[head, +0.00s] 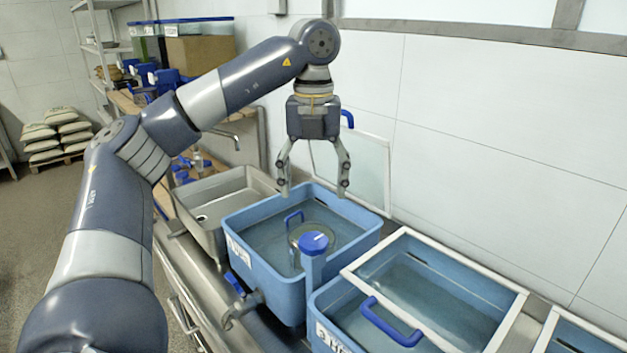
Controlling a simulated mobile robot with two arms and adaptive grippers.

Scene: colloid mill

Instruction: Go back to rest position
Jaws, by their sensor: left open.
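My left arm comes in from the left and arches over the counter. My left gripper (313,190) points down with its fingers spread and nothing between them. It hangs above the back part of an open blue tub (290,290). Inside the tub are a blue handle (292,222) and a round, clear-looking disc. A post with a round blue top (314,242) stands at the tub's front side. My right gripper does not show.
A second blue tub (320,312) with a white-framed clear lid and blue handle (390,322) stands to the right. A steel sink (205,190) is on the left. A framed clear panel (362,165) leans on the wall behind.

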